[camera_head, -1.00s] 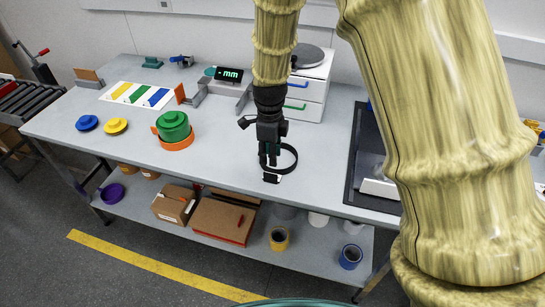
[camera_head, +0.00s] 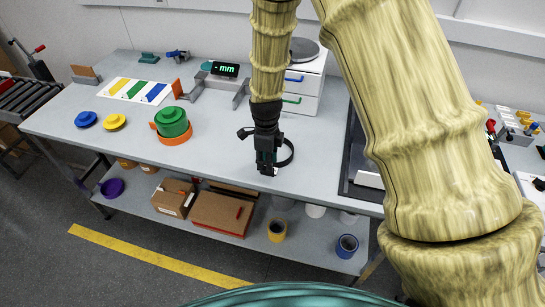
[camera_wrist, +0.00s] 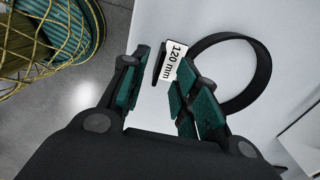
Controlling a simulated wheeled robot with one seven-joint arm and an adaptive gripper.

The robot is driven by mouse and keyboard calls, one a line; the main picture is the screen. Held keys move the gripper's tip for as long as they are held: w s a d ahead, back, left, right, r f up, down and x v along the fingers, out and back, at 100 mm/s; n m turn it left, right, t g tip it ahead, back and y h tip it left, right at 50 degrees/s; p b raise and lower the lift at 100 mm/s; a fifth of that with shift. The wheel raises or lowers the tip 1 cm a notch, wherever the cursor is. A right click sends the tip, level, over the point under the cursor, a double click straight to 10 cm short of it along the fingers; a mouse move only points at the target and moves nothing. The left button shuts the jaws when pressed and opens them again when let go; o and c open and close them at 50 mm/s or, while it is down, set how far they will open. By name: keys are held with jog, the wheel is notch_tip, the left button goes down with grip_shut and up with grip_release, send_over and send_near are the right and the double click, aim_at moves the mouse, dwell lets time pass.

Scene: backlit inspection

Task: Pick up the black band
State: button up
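The black band (camera_wrist: 264,72) is a thin ring lying on the grey bench, with a white "120 mm" label (camera_wrist: 174,61) at one side. In the head view the band (camera_head: 291,152) shows only partly to the right of my gripper, which hides its left side and most of the label. My gripper (camera_head: 267,171) points down over the label side. In the wrist view my gripper (camera_wrist: 162,92) is open, with teal-padded fingers apart. The label and a short dark piece beside it lie between or just beyond the fingertips. I cannot tell whether the fingers touch it.
A green stepped disc (camera_head: 172,121) on an orange ring (camera_head: 177,139) stands left on the bench (camera_head: 225,160). A white drawer unit (camera_head: 305,85) is behind my gripper. A black tray (camera_head: 352,160) lies to the right. The bench's front edge is close to the band.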

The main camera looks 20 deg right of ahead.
jog(key=shift+s+f+p, duration=0.1)
jog(key=shift+f+p, duration=0.7)
jog(key=shift+f, duration=1.05)
grip_shut()
